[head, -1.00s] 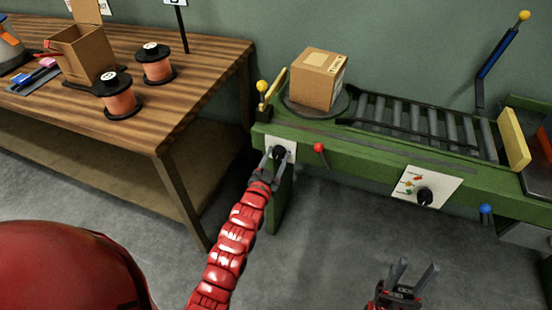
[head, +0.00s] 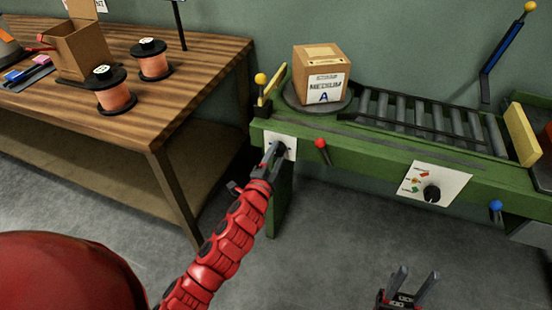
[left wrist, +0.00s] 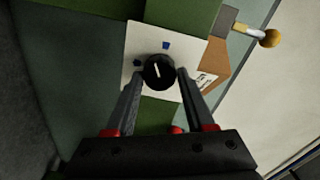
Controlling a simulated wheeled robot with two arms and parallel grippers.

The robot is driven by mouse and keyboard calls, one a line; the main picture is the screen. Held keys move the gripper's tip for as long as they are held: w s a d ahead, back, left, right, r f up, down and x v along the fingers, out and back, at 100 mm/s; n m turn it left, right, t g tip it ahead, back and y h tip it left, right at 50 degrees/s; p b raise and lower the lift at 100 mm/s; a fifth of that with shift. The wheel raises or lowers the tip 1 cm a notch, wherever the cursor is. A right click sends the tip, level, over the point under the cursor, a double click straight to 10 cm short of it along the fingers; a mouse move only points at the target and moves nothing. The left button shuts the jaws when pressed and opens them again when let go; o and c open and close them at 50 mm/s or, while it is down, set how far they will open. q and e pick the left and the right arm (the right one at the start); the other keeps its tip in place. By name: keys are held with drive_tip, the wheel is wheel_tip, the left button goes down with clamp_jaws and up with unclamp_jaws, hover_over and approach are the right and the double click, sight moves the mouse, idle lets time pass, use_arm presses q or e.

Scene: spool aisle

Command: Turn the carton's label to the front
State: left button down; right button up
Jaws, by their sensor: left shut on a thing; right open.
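The cardboard carton (head: 322,62) stands on the round dark turntable (head: 295,103) at the left end of the green conveyor. Its white label (head: 324,89), reading "MEDIUM A", faces the front. My left gripper (head: 277,150) is shut on the black knob (left wrist: 159,72) on a white plate (left wrist: 133,48) at the conveyor's front. In the left wrist view the fingers lie on either side of the knob, which has a white pointer line. My right gripper (head: 412,280) is open and empty, low in front of the conveyor.
A red knob (head: 320,143), a second dial plate (head: 452,181) and a blue knob (head: 495,206) are along the conveyor front. Rollers (head: 420,115) run right of the turntable. A wooden table (head: 185,85) with copper spools (head: 115,97) stands at left.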

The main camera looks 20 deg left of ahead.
use_arm(q)
drive_tip(key=m, duration=0.2)
drive_tip(key=shift+f+m+b, duration=0.15)
drive_tip(key=shift+m+b, duration=0.15)
drive_tip(key=shift+b, duration=0.1)
drive_tip(key=shift+m+b, duration=0.35)
drive_tip(key=shift+m, duration=1.25)
drive_tip(key=shift+c, duration=1.3)
unclamp_jaws()
drive_tip(key=shift+s, duration=0.1)
